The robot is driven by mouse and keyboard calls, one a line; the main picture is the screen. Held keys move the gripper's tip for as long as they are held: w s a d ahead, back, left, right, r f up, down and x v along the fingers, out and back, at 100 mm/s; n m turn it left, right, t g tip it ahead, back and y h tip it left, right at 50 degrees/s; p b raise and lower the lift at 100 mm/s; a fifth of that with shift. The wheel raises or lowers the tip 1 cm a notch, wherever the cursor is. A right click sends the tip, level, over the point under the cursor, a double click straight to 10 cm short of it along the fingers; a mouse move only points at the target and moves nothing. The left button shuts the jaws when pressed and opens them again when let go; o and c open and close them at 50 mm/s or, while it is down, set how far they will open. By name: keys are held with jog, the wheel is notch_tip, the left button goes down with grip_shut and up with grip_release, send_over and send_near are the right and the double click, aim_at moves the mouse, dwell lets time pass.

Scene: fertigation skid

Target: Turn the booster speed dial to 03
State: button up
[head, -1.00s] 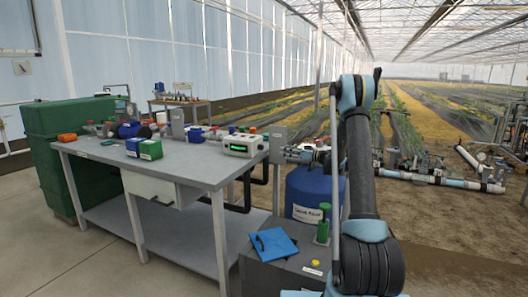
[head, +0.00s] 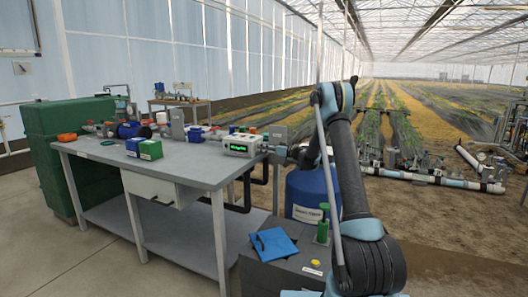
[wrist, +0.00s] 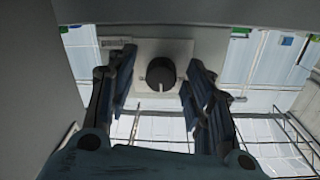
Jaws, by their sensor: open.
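In the wrist view a dark round dial (wrist: 161,72) sits on a pale plate. A light pointer mark shows at its lower edge in the picture. No numbers are readable around it. My gripper (wrist: 160,84) is open, with one finger to the left of the dial and one to the right. Gaps show between the dial and both fingers; whether the fingertips reach as deep as the dial I cannot tell. In the head view my gripper is near the grey box (head: 278,136) at the bench's right end, largely hidden by my arm, and the dial cannot be made out.
The grey bench (head: 190,172) carries a white unit with a green display (head: 240,146) and blue and green boxes (head: 150,149). A blue drum (head: 306,192) stands below my arm.

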jog(key=c, duration=1)
jog(key=shift+c, duration=0.2)
jog(key=shift+m, duration=0.4)
jog(key=m, duration=1.1)
jog(key=shift+w+d, duration=0.1)
jog(key=shift+w, duration=0.1)
